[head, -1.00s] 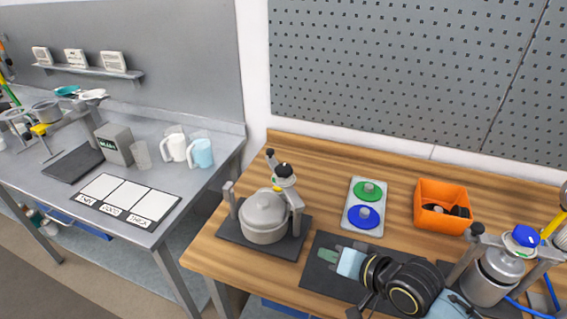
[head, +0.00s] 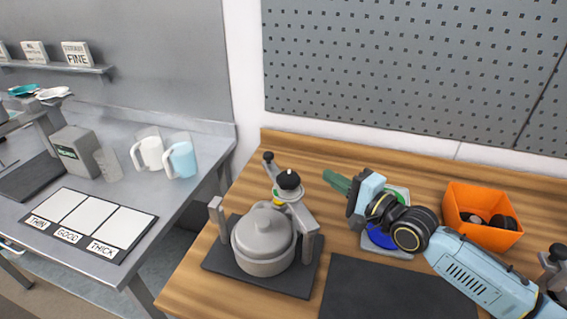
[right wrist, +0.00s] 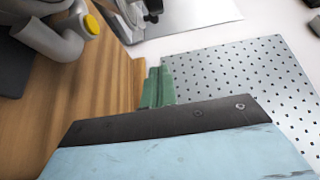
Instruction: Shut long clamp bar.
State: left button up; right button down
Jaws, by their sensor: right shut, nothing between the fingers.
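A grey lidded pot (head: 262,240) sits in a clamp stand on a dark mat. A grey clamp bar (head: 299,212) joins the stand's right post and slants up and back, away from the left post (head: 216,214). It has a black knob (head: 289,180) on it. The bar is not across to the left post; it looks open. My right gripper (head: 336,182) is right of the bar, apart from it, its green fingers shut and empty. The fingers also show in the right wrist view (right wrist: 156,87). Part of the stand shows there at upper left. My left gripper is not in view.
A grey plate with a blue disc (head: 380,238) lies partly hidden under my right wrist. An orange bin (head: 482,214) stands right of it. A dark mat (head: 390,293) lies bare at the front. A pegboard (head: 420,70) rises behind the wooden bench.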

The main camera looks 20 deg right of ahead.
aim_at(269, 172)
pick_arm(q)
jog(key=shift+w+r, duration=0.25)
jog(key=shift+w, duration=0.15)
pick_arm(e)
jog(key=s+a+x, duration=0.1)
jog(key=a+x, duration=0.1)
jog(key=x, duration=1)
jog(key=shift+a, duration=0.4)
jog(key=shift+r, duration=0.15)
jog(key=a+n+g+y+b, duration=0.1)
jog(key=a+n+y+b, duration=0.1)
jog(key=b, duration=0.3)
jog(key=shift+a+y, duration=0.3)
jog(key=shift+a, duration=0.2)
jog(key=a+g+y+b, duration=0.1)
jog(key=b, duration=0.1)
jog(key=shift+s+a+n+b, duration=0.1)
jog(key=shift+s+n+b, duration=0.1)
jog(key=shift+n+b, duration=0.2)
jog(key=shift+a, duration=0.1)
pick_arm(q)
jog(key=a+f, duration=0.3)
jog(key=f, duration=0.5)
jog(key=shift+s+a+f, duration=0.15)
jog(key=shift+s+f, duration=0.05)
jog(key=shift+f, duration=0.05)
